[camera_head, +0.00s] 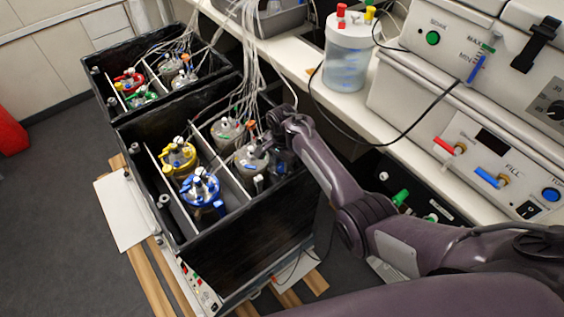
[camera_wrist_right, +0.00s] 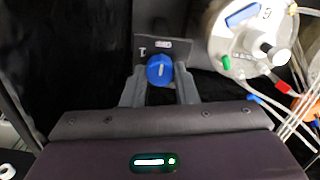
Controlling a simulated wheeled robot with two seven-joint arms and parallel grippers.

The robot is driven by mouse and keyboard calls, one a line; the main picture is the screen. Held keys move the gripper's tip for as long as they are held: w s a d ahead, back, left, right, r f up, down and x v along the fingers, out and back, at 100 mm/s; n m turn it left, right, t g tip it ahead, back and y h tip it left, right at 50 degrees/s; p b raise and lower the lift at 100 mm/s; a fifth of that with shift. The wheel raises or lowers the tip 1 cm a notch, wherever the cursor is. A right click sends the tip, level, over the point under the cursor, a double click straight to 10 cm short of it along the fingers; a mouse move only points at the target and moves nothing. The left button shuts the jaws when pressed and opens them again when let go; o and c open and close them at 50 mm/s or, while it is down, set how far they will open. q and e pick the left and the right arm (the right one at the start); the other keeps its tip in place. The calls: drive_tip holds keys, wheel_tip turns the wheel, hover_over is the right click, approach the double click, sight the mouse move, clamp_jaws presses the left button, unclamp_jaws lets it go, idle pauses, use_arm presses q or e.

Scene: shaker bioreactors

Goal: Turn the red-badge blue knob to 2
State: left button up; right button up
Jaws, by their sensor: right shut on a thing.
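The blue knob (camera_wrist_right: 160,69) shows in the right wrist view on a dark plate (camera_wrist_right: 150,47). The plate carries a "1" to the knob's left and a small pale label above the knob; I cannot make out a red badge. A white line on the knob's face stands roughly upright. My right gripper (camera_wrist_right: 160,88) is shut on the blue knob, one finger on each side. In the head view my right gripper (camera_head: 272,148) reaches into the near black box, and the knob is hidden there. My left gripper is not in view.
The near black box (camera_head: 262,222) holds several lidded vessels, with tubes rising from them. A metal-lidded vessel (camera_wrist_right: 243,45) stands close right of the knob in the wrist view. A bench with a clear bottle (camera_head: 347,60) and white instruments (camera_head: 500,150) lies to the right.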

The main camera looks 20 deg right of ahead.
drive_tip(key=shift+n, duration=0.4)
drive_tip(key=shift+r+n+p, duration=0.1)
drive_tip(key=shift+n+p, duration=0.45)
drive_tip(key=shift+n, duration=0.05)
drive_tip(key=n+p, duration=0.1)
drive_tip(key=n, duration=0.2)
drive_tip(key=shift+n, duration=0.3)
drive_tip(key=n, duration=0.2)
drive_tip(key=shift+n+p, duration=0.3)
drive_tip(key=shift+p, duration=0.05)
drive_tip(key=n, duration=0.3)
drive_tip(key=shift+n, duration=0.4)
drive_tip(key=n, duration=0.2)
drive_tip(key=shift+n+p, duration=0.3)
drive_tip(key=n, duration=0.3)
drive_tip(key=shift+n, duration=0.4)
drive_tip(key=n, duration=0.5)
drive_tip(key=shift+b, duration=0.4)
drive_tip(key=shift+n, duration=0.3)
